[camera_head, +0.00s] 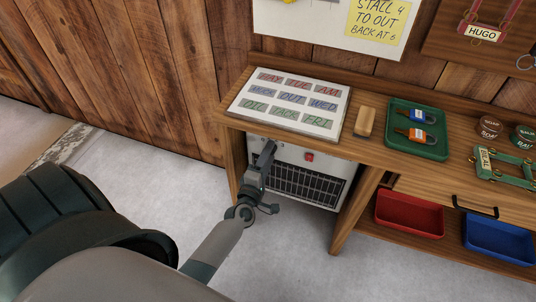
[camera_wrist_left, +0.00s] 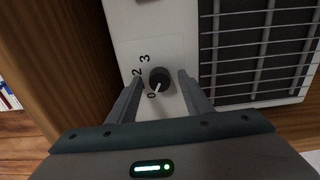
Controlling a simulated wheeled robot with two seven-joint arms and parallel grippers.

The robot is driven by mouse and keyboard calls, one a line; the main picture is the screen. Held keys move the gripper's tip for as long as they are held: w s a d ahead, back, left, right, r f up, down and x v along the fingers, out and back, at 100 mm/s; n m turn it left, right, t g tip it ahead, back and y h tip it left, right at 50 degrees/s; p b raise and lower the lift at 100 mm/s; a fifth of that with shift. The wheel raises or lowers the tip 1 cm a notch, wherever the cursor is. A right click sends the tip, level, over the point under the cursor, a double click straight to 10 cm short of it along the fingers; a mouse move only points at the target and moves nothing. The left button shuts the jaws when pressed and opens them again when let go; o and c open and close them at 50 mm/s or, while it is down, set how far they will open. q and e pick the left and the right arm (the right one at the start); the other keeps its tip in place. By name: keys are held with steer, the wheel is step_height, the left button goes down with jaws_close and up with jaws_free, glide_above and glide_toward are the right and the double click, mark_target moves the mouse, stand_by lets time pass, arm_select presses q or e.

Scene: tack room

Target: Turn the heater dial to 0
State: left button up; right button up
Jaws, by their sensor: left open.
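The heater (camera_head: 325,165) is a white box with a dark grille under the wooden bench. Its black dial (camera_wrist_left: 160,77) shows in the left wrist view, with a white pointer line aimed down and left, close to the printed 0. The marks 2 and 3 also show; I see no 1. My left gripper (camera_head: 266,160) is in front of the heater's left part and hides the dial in the head view. In the wrist view its fingers (camera_wrist_left: 159,82) are open, one on each side of the dial, with visible gaps. My right gripper is not in view.
The bench (camera_head: 375,155) overhangs the heater, and its wooden side panel stands close on the left. A red switch (camera_head: 309,157) is on the heater front. On top are a label board (camera_head: 290,106) and a green tray (camera_head: 416,148). A red bin (camera_head: 408,214) stands at right.

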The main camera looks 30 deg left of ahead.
arm_select(q)
steer(key=shift+s, duration=0.15)
steer(key=v, duration=1.7)
steer(key=shift+b, duration=0.45)
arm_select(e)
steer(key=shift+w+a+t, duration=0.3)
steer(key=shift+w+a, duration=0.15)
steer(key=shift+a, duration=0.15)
arm_select(q)
steer(key=shift+s, duration=0.1)
steer(key=s+d+f+m+g+h+p, duration=0.3)
steer(key=d+f+m+g+h+p, duration=0.4)
steer(key=d+f+m, duration=0.6)
steer(key=s+f+m+g+y+p, duration=0.1)
steer(key=s+f+m+g+p, duration=0.4)
steer(key=s+f+m, duration=0.5)
step_height(320, 180, down, 2)
steer(key=shift+s+f, duration=0.15)
steer(key=shift+s, duration=0.45)
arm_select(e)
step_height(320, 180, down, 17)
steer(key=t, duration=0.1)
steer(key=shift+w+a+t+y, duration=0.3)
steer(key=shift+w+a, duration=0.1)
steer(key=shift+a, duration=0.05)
